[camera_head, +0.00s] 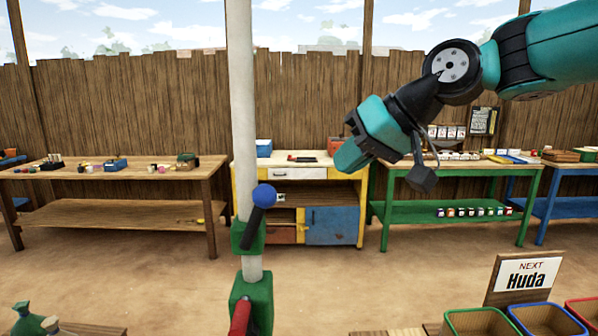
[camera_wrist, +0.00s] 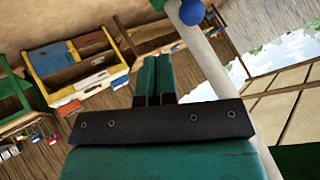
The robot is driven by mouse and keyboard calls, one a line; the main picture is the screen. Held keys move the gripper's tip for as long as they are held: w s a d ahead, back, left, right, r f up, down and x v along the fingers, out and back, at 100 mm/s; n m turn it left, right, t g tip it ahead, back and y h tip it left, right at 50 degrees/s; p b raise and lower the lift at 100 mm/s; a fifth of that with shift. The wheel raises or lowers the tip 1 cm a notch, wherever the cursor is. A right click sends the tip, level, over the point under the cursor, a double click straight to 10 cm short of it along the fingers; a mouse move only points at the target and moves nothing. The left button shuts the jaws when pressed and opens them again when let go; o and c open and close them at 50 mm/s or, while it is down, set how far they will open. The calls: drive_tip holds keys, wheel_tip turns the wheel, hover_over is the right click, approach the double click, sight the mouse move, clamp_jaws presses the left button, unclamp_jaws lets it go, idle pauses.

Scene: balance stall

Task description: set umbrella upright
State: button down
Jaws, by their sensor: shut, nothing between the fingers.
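A white pole (camera_head: 243,120), which I take as the umbrella's pole, rises through the head view, its top leaning slightly left. Below is a green holder (camera_head: 258,300) with a red handle (camera_head: 240,318). My gripper (camera_head: 347,160) is shut and empty, right of the pole and apart from it in the picture. The wrist view shows its closed fingers (camera_wrist: 156,62), with the pole (camera_wrist: 212,72) and blue knob (camera_wrist: 191,11) beyond.
A wooden table (camera_head: 110,170), a yellow cabinet (camera_head: 246,178) and a green table (camera_head: 450,211) with small goods stand along the fence. A sign reading "NEXT Huda" (camera_head: 524,277) and coloured trays (camera_head: 483,318) are at the lower right. Bare ground lies between.

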drive_tip(key=w+m+h, duration=0.1)
drive_tip(key=p, duration=0.5)
approach(255, 220)
drive_tip(key=shift+m+g, duration=0.3)
drive_tip(key=shift+g, duration=0.1)
drive_tip(key=shift+w+d+f, duration=0.1)
drive_tip(key=shift+w+f, duration=0.35)
drive_tip(key=shift+w, duration=0.4)
drive_tip(key=shift+w+f, duration=0.45)
drive_tip(key=shift+w, duration=0.35)
drive_tip(key=shift+w+d+f, duration=0.1)
drive_tip(key=shift+w+f, duration=0.3)
drive_tip(key=shift+w, duration=0.45)
drive_tip(key=shift+r, duration=0.1)
